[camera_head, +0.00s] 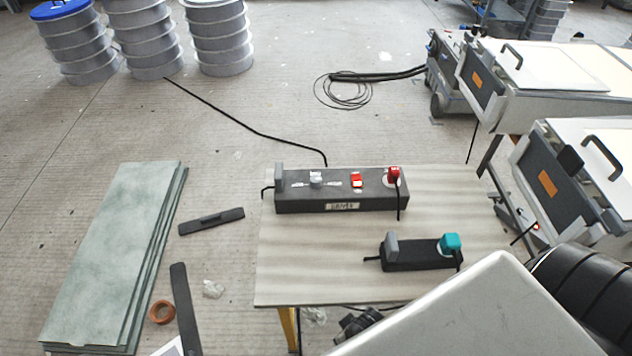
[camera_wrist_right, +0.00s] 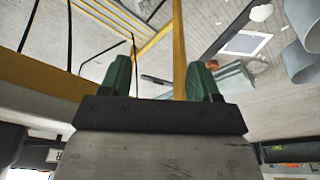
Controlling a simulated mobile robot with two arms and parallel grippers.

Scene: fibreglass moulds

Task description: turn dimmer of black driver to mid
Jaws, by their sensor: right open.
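The black driver (camera_head: 340,200) is a long dark box with a "DRIVER" label on its front, at the back of the table. A pale grey knob (camera_head: 316,178), apparently the dimmer, sits on its top left of middle, between pale markings; its setting is too small to read. A red switch (camera_head: 356,181) is right of it. My right gripper (camera_wrist_right: 160,72) shows in the right wrist view, its two green fingers apart with nothing between them. It is outside the head view, away from the driver. My left gripper is in neither view.
The pale table (camera_head: 310,265) also bears a smaller black box (camera_head: 420,258) with a teal plug (camera_head: 450,242). A red plug (camera_head: 393,174) stands on the driver's right end. Yellow table legs (camera_wrist_right: 179,45) are close to my right gripper. Green sheets (camera_head: 110,255) lie left.

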